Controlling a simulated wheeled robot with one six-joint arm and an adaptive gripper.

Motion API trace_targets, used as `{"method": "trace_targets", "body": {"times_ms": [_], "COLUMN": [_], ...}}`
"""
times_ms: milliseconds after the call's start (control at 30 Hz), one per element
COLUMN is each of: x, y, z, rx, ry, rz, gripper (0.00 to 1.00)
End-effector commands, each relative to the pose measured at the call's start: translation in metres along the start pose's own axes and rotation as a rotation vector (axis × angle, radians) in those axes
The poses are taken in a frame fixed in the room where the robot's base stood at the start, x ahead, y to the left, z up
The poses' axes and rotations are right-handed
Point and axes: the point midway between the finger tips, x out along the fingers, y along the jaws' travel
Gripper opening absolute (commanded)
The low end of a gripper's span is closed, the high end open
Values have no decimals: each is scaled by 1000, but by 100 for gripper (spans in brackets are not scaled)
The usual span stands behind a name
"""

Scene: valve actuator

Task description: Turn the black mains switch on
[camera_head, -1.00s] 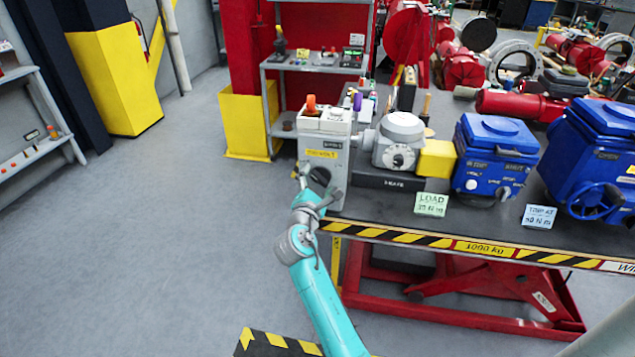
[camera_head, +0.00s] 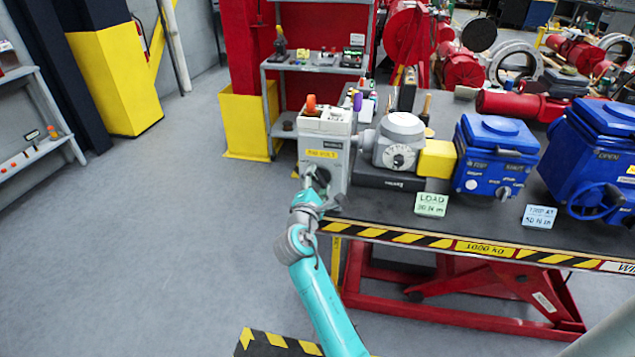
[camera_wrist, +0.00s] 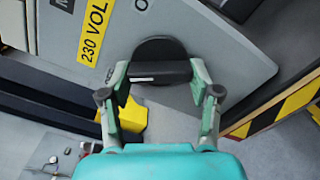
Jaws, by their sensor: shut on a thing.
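The black mains switch (camera_wrist: 160,49) is a round black disc with a bar handle (camera_wrist: 160,73) on the pale grey box (camera_head: 336,172). In the wrist view the box looks turned, with its yellow "230 VOL" label (camera_wrist: 97,30) running up beside the switch. My gripper (camera_wrist: 160,80) has one finger at each end of the bar handle and is shut on it. In the head view my gripper (camera_head: 312,180) is against the front of the box and hides most of the switch.
An orange knob (camera_head: 311,103) stands on top of the box. A grey actuator (camera_head: 400,140) and blue units (camera_head: 492,158) stand to the right on the dark bench (camera_head: 380,205), which has a yellow-black striped edge. The floor to the left is clear.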

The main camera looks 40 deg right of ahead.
Motion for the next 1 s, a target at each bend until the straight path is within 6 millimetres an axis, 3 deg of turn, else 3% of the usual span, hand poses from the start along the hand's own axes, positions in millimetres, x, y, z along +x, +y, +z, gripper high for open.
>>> {"method": "trace_targets", "body": {"times_ms": [1000], "x": [0], "y": [3], "z": [2], "rx": [950], "ry": [-1], "rz": [-1], "gripper": [28]}}
